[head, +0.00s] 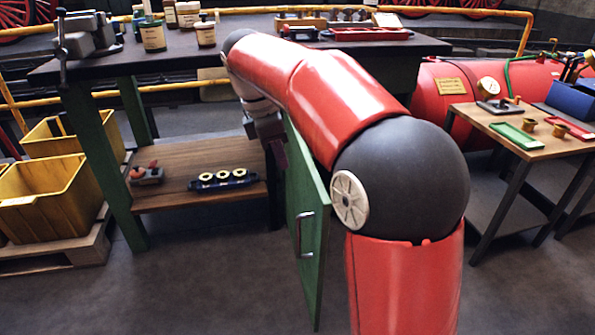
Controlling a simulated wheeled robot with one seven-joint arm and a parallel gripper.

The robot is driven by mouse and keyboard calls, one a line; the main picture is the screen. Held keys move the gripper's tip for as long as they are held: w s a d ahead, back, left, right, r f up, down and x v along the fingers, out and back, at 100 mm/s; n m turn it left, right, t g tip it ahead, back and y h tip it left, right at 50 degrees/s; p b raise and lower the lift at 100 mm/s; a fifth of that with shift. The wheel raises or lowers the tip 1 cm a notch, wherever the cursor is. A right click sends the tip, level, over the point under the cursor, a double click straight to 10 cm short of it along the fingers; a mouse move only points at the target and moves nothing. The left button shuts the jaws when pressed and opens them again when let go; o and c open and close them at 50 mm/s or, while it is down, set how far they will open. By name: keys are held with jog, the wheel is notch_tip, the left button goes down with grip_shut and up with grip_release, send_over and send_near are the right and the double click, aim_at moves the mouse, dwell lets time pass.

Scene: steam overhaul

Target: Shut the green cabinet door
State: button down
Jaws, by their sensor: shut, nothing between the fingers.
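The green cabinet door (308,232) stands open under the workbench, swung out toward me, with a metal bar handle (303,233) on its visible face. My red arm reaches over and past the door and hides its right side and most of the cabinet. My gripper (279,155) is near the door's upper left edge, by the hinge side or just behind it; I cannot tell whether it touches the door. Its fingers are small and dark in this view, shut and with nothing held.
The workbench (420,45) carries a vise (85,37), jars and tool trays. A lower wooden shelf (190,165) holds small parts. Yellow crates (45,195) stand left on a pallet. A small table (545,140) stands right, before a red tank (440,85). The front floor is clear.

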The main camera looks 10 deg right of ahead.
jog(key=d+f+b, duration=0.1)
jog(key=d+f, duration=0.5)
jog(key=f, duration=0.3)
jog(key=shift+d+b, duration=0.15)
jog(key=shift+b, duration=0.15)
jog(key=shift+s+d, duration=0.1)
jog(key=shift+d, duration=0.05)
